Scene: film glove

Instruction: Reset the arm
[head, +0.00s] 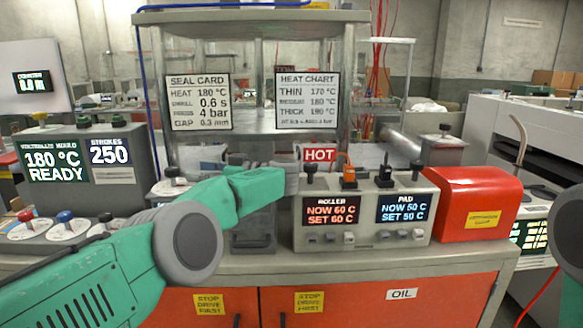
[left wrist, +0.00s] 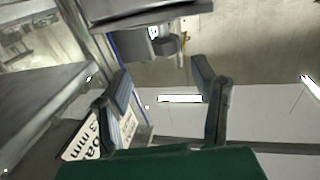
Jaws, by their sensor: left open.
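My left arm (head: 185,250), green with a grey joint, comes in from the lower left of the head view. It reaches up to my left gripper (head: 283,180), which is in front of the clear-walled machine, left of the temperature control box. In the left wrist view the two dark fingers of my left gripper (left wrist: 168,90) stand apart with nothing between them. Part of my right arm (head: 568,235) shows at the right edge of the head view; its gripper is out of view.
The control box (head: 365,215) with two displays sits on the bench beside a red box (head: 475,203). A grey panel (head: 75,160) reading 180 °C stands at left. The seal card (head: 200,101) and heat chart (head: 307,101) are behind the gripper. Red cabinet doors (head: 395,300) are below.

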